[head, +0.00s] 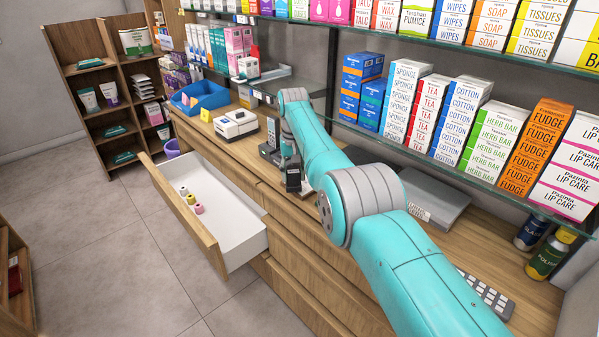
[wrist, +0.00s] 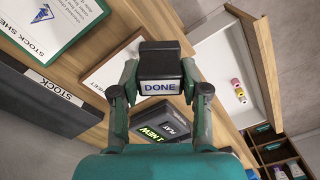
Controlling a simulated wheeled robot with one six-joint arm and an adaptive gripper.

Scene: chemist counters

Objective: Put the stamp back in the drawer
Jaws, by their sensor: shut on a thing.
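My gripper (wrist: 158,72) is shut on a dark, block-shaped stamp (wrist: 158,87) with a white label reading DONE. In the wrist view the stamp sits between both fingers. In the head view my gripper (head: 291,172) is over the counter, right of the drawer, and the stamp is hard to make out there. The white drawer (head: 232,222) with a wooden front is pulled open, and it also shows at the upper right of the wrist view (wrist: 212,62). Several small yellow and pink rolls (head: 190,199) lie in it; the rest of its floor is bare.
A white device (head: 236,124) and blue tray (head: 203,97) are farther left. A clipboard (wrist: 45,25) shows in the wrist view. A glass shelf with stacked boxes (head: 490,140) hangs above the counter.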

